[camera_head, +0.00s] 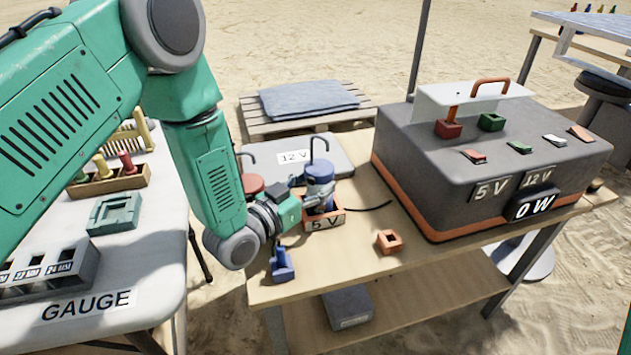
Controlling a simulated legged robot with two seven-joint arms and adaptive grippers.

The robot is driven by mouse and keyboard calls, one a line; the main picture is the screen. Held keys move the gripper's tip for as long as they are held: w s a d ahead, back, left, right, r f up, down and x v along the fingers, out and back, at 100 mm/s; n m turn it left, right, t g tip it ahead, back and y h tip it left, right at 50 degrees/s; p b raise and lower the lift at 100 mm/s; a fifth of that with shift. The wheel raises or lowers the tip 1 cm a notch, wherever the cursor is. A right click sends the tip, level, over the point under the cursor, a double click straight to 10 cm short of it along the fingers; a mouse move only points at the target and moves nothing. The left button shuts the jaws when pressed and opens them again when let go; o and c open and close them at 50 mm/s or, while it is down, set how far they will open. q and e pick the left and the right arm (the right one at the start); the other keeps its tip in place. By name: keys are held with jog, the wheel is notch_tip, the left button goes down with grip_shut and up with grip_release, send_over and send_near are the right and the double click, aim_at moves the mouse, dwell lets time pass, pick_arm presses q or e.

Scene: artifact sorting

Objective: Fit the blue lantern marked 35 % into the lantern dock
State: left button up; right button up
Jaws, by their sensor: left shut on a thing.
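My left gripper (318,203) is shut on the blue lantern (320,174), which has a dark hook on top and looks upright. The lantern is over an orange-brown box marked 5 V (325,222), which looks like the lantern dock. The gripper hides the lantern's lower part, so I cannot tell whether it is seated in the box or just above it. No 35 % mark is readable. A red lantern (252,184) with a hook stands left of it, partly behind my arm. My right gripper is not in view.
A grey plate marked 12 V (325,150) lies behind the lanterns. A small orange square socket (389,242) and a blue piece (282,266) lie on the wooden table (350,270). A large grey power box (480,150) stands right. The GAUGE table (140,255) is left.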

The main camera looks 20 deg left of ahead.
aim_at(315, 169)
pick_arm(q)
jog(key=o, duration=1.4)
jog(key=shift+f, duration=0.1)
notch_tip(315, 169, up, 10)
